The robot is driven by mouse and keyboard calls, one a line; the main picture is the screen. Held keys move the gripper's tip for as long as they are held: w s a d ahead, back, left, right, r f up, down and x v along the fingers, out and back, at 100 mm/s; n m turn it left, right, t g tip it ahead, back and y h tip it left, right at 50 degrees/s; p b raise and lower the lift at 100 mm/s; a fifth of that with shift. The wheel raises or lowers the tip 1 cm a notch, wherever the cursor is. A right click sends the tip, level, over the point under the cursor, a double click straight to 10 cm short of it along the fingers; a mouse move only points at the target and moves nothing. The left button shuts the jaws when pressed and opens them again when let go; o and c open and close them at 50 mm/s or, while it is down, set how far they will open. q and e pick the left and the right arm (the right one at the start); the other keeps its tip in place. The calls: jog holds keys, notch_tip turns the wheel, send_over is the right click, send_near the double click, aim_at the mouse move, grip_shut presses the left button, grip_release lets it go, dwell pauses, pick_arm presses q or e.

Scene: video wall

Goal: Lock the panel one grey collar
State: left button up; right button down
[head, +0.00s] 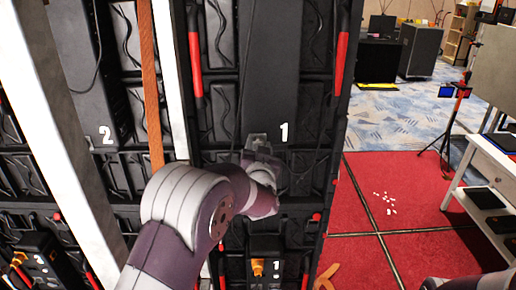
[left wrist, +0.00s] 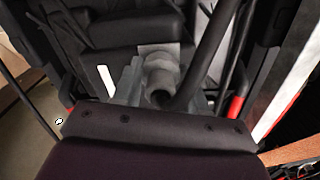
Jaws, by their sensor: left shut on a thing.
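Panel one (head: 284,80) is the black cabinet back marked with a white 1 in the head view. My left gripper (head: 262,153) is at its middle, just below and left of that number, shut on the grey collar. In the left wrist view the grey collar (left wrist: 160,72) shows as a short round piece between the fingers, in front of a grey square plate (left wrist: 158,48). A black cable (left wrist: 208,55) runs beside it. My gripper hides most of the collar in the head view. How far the collar is turned cannot be told. My right gripper is not in view.
Panel two (head: 75,60) stands left, past a white post (head: 168,80). The red floor (head: 400,215) at right is open, with small white bits scattered; a white table (head: 492,160) stands beyond.

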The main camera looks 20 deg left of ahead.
pick_arm(q)
jog(key=o, duration=1.1)
jog(key=shift+c, duration=0.2)
jog(key=shift+s+d+f+b, duration=0.1)
jog(key=shift+s+d+b, duration=0.1)
jog(key=shift+s+b, duration=0.2)
jog(key=b+v, duration=0.4)
jog(key=v, duration=0.8)
